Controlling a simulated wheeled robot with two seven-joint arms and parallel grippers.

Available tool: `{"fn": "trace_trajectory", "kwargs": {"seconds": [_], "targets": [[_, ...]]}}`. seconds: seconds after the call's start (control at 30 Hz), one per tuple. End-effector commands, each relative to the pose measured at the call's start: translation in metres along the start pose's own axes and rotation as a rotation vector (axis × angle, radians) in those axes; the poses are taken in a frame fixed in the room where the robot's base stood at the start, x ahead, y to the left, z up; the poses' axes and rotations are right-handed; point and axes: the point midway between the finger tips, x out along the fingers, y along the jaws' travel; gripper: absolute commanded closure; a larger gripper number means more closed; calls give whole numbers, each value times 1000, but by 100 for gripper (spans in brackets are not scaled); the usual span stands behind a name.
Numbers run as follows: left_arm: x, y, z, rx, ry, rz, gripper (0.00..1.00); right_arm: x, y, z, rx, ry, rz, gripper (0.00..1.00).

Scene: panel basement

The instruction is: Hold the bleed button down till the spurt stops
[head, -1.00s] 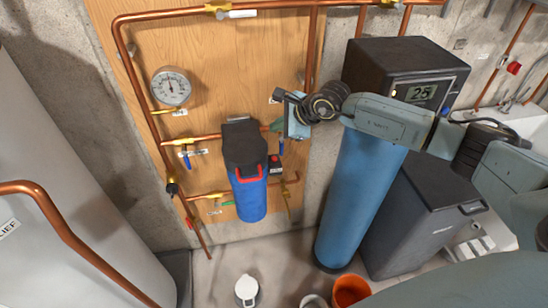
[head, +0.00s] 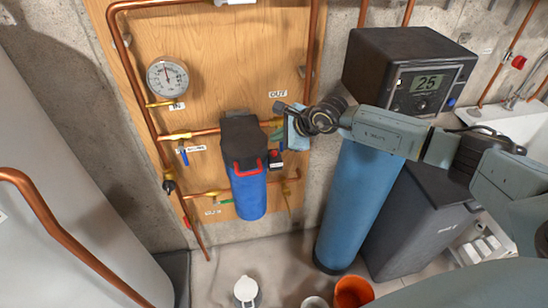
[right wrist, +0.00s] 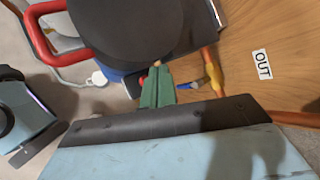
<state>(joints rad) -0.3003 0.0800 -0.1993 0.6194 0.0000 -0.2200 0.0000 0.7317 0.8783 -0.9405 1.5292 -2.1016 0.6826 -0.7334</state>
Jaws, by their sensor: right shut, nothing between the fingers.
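The blue filter housing (head: 249,195) hangs on the wooden board under a dark head (head: 243,140), with a red wrench-like handle (head: 237,168) around its top. A small dark box with a red part (head: 275,156) sits at its right; I cannot tell whether that is the bleed button. No spurt can be made out. My right gripper (head: 290,128) is shut and empty, just right of the filter head by the outlet pipe. The right wrist view shows the dark head (right wrist: 135,30) ahead of it, with a small red spot partly hidden. Contact is unclear. My left gripper is not in view.
The outlet pipe has a valve with a blue lever (right wrist: 186,84) close by. A pressure gauge (head: 167,77) is at upper left. A tall blue tank (head: 355,205) with a control head reading 25 stands right. A white jug (head: 246,290) and an orange bucket (head: 352,292) stand below.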

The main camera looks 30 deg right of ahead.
Motion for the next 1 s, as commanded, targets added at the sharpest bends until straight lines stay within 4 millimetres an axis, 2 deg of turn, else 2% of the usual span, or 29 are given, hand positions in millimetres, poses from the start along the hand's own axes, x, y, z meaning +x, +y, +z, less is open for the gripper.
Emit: {"fn": "trace_trajectory", "kwargs": {"seconds": [0.03, 0.2, 1.0], "targets": [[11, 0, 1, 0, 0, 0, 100, 8, 6, -6, 0, 0, 0, 100], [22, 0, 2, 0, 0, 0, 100, 17, 12, -12, 1, 1, 0, 100], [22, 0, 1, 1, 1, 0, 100, 17, 12, -12, 1, 1, -1, 100]]}}
